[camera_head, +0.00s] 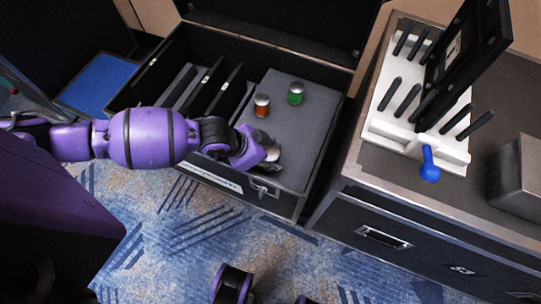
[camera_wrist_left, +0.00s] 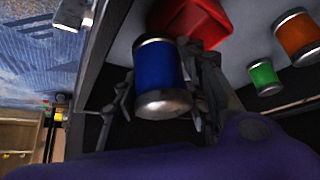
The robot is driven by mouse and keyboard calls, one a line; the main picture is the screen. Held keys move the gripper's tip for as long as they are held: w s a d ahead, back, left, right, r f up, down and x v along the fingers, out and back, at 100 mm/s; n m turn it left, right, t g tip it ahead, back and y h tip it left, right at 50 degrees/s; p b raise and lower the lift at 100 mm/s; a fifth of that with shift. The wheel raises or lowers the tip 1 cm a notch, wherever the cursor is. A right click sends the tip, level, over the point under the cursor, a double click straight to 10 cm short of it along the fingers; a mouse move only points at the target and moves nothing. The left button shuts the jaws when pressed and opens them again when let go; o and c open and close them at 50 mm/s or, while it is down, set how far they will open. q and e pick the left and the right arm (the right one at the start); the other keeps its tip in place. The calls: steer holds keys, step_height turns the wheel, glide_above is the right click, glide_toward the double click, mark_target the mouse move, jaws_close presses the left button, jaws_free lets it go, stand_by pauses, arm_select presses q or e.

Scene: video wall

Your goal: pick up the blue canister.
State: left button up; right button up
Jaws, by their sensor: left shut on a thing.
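The blue canister (camera_wrist_left: 160,72) has silver metal ends and sits between the two fingers of my left gripper (camera_wrist_left: 158,92) in the left wrist view. The fingers are shut on it, one on each side. I cannot tell whether the canister touches the panel. My right gripper cannot be made out.
An orange canister (camera_head: 262,105) and a green canister (camera_head: 296,93) stand on the grey panel (camera_head: 310,130) behind the gripper. A red object (camera_wrist_left: 198,22) lies close beside the blue canister. A white rack (camera_head: 385,122) and blue-handled tool (camera_head: 429,166) are on the right cabinet.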

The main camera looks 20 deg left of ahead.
mark_target(271, 152)
arm_select(q)
steer(key=shift+r, duration=0.45)
step_height(271, 152, up, 3)
steer(key=shift+f+p, duration=0.15)
steer(key=shift+p, duration=0.45)
steer(key=s+a+r+p, duration=0.3)
steer(key=s+r, duration=0.6)
steer(key=s, duration=0.4)
steer(key=shift+s+a+p, duration=0.25)
steer(key=shift+a+p, duration=0.15)
steer(key=shift+a, duration=0.1)
arm_select(e)
steer(key=r, duration=0.1)
steer(key=w+r, duration=0.1)
steer(key=r, duration=0.2)
steer(key=shift+w+a+r, duration=0.2)
steer(key=shift+w+a, duration=0.1)
steer(key=shift+w, duration=0.05)
